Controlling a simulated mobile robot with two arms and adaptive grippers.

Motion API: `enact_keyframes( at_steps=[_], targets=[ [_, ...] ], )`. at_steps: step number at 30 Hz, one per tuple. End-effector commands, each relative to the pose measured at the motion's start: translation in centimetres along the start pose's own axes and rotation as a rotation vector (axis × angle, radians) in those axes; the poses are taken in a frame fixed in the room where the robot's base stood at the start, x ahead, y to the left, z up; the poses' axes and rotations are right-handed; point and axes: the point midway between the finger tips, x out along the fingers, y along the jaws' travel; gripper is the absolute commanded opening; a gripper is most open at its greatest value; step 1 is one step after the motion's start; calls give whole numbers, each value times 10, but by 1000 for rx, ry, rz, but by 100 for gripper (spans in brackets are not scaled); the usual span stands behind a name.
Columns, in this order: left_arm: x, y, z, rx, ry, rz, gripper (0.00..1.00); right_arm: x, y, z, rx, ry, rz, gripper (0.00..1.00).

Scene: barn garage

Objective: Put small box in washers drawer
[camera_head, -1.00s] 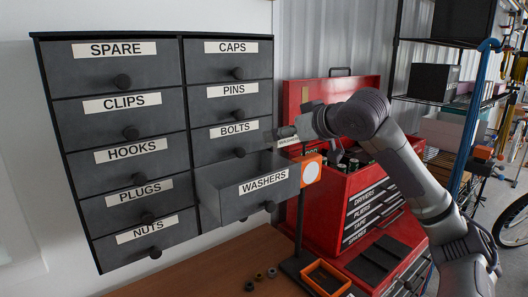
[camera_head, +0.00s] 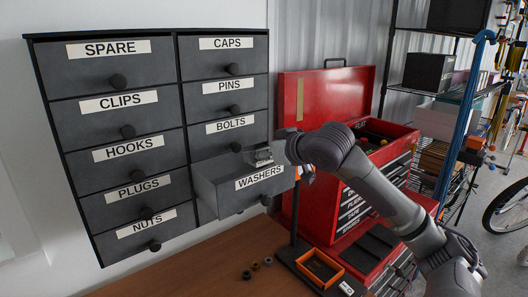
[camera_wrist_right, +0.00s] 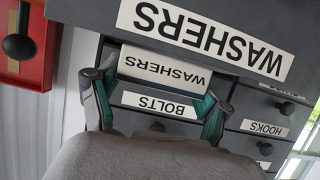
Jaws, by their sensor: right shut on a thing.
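The dark grey washers drawer (camera_head: 235,200) is pulled open at the lower right of the cabinet, its label readable on the front. The washers drawer front (camera_wrist_right: 85,14) appears upside down across the top of that view. I cannot tell whether the box is inside the drawer or just above it. My left gripper is not in view.
The bolts drawer (camera_head: 218,148) is closed directly above the open drawer. A red tool chest (camera_head: 330,215) stands to the right, behind my arm.

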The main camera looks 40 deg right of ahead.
Motion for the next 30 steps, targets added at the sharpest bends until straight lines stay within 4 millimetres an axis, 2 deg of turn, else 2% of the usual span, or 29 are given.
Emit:
enact_keyframes(
  at_steps=[12,13,16,17,26,30],
  targets=[
    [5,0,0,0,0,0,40,4,0,10,0,0,0,41],
    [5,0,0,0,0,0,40,4,0,10,0,-1,0,81],
    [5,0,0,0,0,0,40,4,0,10,0,-1,0,97],
    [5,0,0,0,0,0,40,4,0,10,0,-1,0,100],
    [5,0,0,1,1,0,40,4,0,9,0,-1,0,100],
    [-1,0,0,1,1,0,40,0,0,0,-1,1,1,100]
  ],
)
